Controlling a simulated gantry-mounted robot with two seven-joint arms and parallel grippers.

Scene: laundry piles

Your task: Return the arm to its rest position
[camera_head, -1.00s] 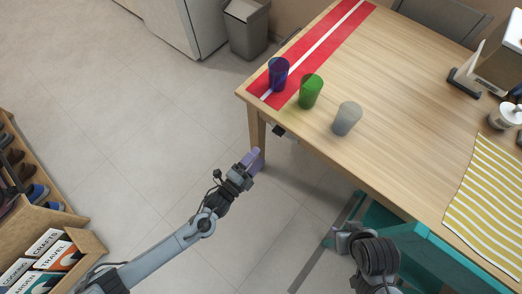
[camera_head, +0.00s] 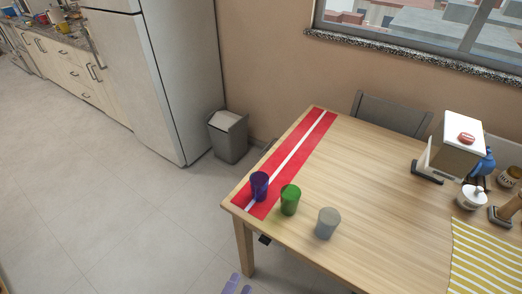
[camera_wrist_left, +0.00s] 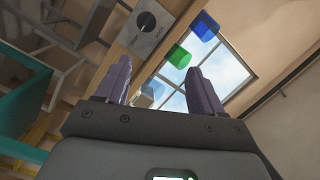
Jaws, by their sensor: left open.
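My left gripper (camera_head: 237,286) shows only as purple fingertips at the bottom edge of the head view, in front of the table's near left corner and apart from it. In the left wrist view its two purple fingers (camera_wrist_left: 160,88) stand apart with nothing between them. My right gripper is not in view. The rest of my left arm is hidden below the frame.
A red runner (camera_head: 300,150) lies under the purple cup. A grey bin (camera_head: 229,138) stands behind. The floor at left is clear.

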